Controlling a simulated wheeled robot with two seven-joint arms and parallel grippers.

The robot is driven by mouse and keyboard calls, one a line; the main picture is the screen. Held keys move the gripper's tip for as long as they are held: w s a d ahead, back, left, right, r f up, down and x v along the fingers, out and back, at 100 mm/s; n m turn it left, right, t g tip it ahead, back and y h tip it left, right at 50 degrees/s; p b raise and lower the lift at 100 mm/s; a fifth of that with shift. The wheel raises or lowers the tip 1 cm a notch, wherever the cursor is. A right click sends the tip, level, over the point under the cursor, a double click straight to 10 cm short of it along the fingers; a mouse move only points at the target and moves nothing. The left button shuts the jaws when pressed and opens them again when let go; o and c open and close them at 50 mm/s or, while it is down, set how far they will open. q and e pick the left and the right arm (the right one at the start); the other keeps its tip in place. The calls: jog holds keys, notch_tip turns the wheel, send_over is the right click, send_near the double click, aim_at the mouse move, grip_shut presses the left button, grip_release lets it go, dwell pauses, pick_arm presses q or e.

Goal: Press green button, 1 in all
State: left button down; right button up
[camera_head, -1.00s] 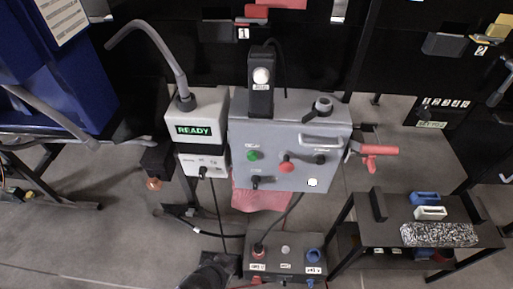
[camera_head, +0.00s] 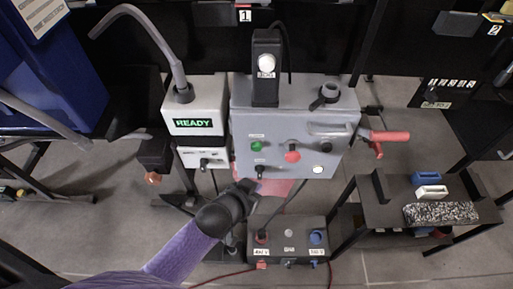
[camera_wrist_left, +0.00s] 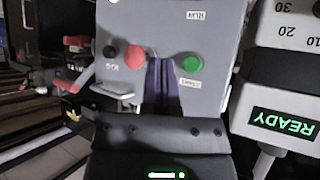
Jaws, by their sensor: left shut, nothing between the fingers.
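The green button (camera_head: 257,146) is on the front of the grey control box (camera_head: 300,112), left of a red button (camera_head: 292,156). In the left wrist view, which appears upside down, the green button (camera_wrist_left: 193,63) is just right of the fingers and the red button (camera_wrist_left: 134,58) is to their left. My left gripper (camera_head: 247,186) is shut and empty, below the green button in the head view. Its dark fingers (camera_wrist_left: 163,68) point at the box front in the left wrist view. The green button is unobstructed in both views. My right gripper is not in view.
A white box with a READY display (camera_head: 194,123) stands left of the control box. A dark switch box (camera_head: 289,235) with red and blue knobs is below. A low table (camera_head: 380,220) with blue and white blocks is at right. A red handle (camera_head: 388,136) protrudes right of the box.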

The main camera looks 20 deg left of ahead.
aim_at(256, 148)
pick_arm(q)
jog(key=w+a+b, duration=0.2)
jog(key=w+b, duration=0.1)
jog(key=w, duration=0.5)
jog(key=shift+a+b, duration=0.15)
jog(key=shift+b, duration=0.2)
dwell(1.6)
jog(key=shift+w+a, duration=0.1)
jog(key=shift+w, duration=0.25)
